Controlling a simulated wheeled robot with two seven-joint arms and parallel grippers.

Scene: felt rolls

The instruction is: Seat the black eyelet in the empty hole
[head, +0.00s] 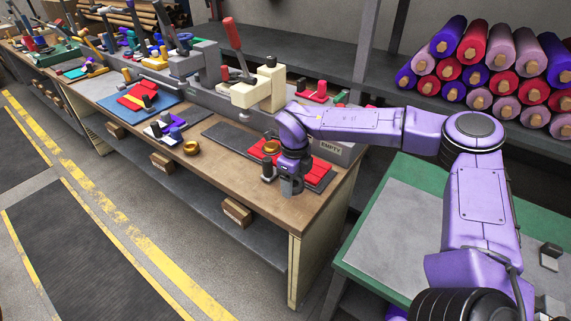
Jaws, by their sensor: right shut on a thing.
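My right gripper (291,187) points down over the red felt (268,150) on the dark grey mat (317,178) at the near right end of the wooden bench. It is shut on a small dark thing, which looks like the black eyelet but is mostly hidden by the fingers. The empty hole cannot be made out; the gripper and wrist cover part of the felt. A black cylinder (267,170) stands just left of the gripper. My left gripper is out of view.
A brass dish (190,148) sits on the bench to the left. A cream press (258,90) with a red-handled lever stands behind. A grey bin labelled EMPTY (331,147) is behind my wrist. A green-edged table (385,215) is at right. Felt rolls (490,60) fill the back shelf.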

